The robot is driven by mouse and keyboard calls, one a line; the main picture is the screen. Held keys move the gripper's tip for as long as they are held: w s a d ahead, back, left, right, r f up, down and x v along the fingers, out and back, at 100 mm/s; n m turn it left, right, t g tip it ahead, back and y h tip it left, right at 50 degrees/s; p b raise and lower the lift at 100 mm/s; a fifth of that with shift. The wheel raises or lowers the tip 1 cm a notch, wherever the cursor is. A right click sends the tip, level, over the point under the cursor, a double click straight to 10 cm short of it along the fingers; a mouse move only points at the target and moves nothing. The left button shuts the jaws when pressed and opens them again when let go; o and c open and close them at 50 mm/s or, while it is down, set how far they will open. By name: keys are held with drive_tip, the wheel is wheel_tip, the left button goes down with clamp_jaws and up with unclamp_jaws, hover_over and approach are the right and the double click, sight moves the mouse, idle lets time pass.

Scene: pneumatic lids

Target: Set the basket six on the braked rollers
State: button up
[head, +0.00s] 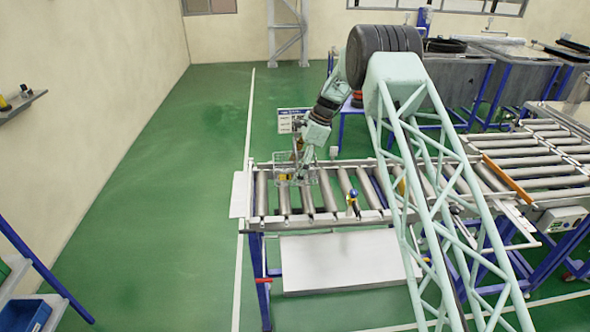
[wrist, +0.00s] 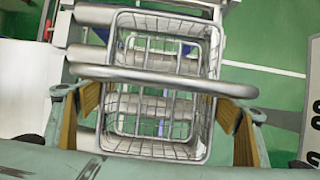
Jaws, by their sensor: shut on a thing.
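A wire basket (head: 283,166) is at the left end of the roller conveyor (head: 330,217) in the head view. It is small there, and I cannot tell whether its base touches the rollers. In the wrist view the silver wire basket (wrist: 150,150) fills the middle, with rollers showing through its mesh. My gripper (wrist: 158,105) has its brown-padded fingers at either side of the basket, near the ends of a thick grey bar across it. It is shut on the basket. My gripper (head: 301,160) is partly hidden behind wires and arm in the head view. The basket looks empty.
A white sign (head: 292,121) stands behind the conveyor. An orange bar (head: 507,180) crosses the rollers further right. A white plate (head: 240,195) is at the left end. Green floor is free at left.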

drive_tip(key=shift+f, duration=0.5)
drive_tip(key=o, duration=1)
drive_tip(key=shift+f, duration=0.1)
drive_tip(key=shift+w+d+r, duration=0.1)
drive_tip(key=shift+r, duration=0.85)
drive_tip(key=b+v, duration=0.1)
drive_tip(key=v, duration=1)
drive_tip(key=shift+r, duration=0.15)
drive_tip(key=shift+d+r, duration=0.1)
drive_tip(key=shift+d, duration=0.05)
